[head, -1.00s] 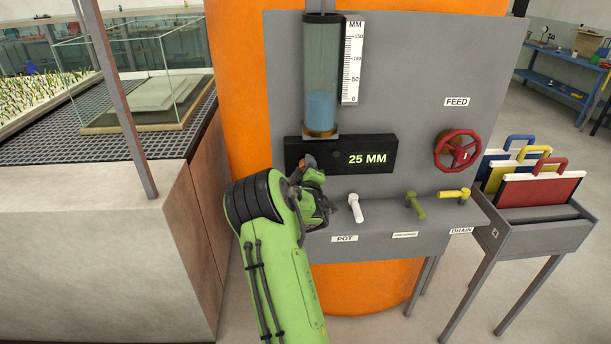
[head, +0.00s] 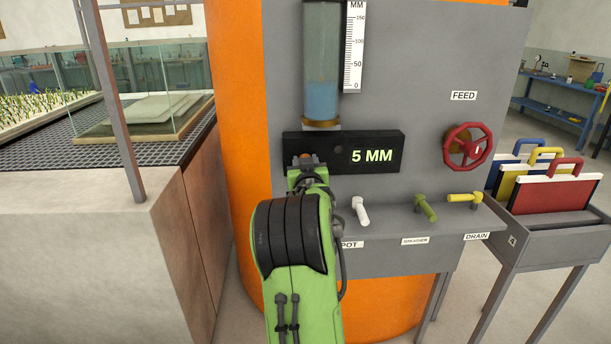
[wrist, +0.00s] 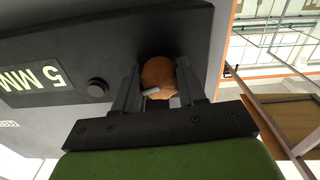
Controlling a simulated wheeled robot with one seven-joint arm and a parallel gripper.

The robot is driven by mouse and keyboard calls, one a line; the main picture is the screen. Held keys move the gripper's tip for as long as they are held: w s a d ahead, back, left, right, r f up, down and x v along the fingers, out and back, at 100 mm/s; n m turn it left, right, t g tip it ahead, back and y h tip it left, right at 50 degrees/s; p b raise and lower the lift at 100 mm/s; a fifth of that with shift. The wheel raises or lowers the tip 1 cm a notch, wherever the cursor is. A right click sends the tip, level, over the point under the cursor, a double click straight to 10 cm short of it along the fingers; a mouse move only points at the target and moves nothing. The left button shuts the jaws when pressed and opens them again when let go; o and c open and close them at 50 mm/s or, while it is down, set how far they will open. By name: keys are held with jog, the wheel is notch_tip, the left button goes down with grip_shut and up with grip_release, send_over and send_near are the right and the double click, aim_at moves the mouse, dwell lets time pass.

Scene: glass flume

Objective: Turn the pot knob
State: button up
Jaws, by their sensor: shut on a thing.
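The pot knob is a round orange-brown knob (wrist: 158,71) on the black display box (head: 385,140). In the head view only its top (head: 304,156) shows above my gripper. In the wrist view my gripper (wrist: 157,88) has one dark finger on each side of the knob and is shut on it. A small pale pointer sticks out from the knob between the fingers. The display reads 5 MM. The clear tube (head: 321,70) above the box has blue water in its lower part. My wrist hides the panel below the knob.
A small black button (head: 338,155) sits right of the knob. A red FEED wheel (head: 468,147) is farther right. A concrete bench (head: 90,240) stands at left.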

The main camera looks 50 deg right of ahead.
jog(key=shift+f+m+b, duration=0.2)
jog(key=shift+m+b, duration=0.7)
jog(key=shift+m, duration=0.3)
jog(key=o, duration=1)
jog(key=shift+r, duration=0.15)
jog(key=shift+o, duration=0.2)
jog(key=v, duration=1.5)
jog(key=shift+s+a, duration=0.3)
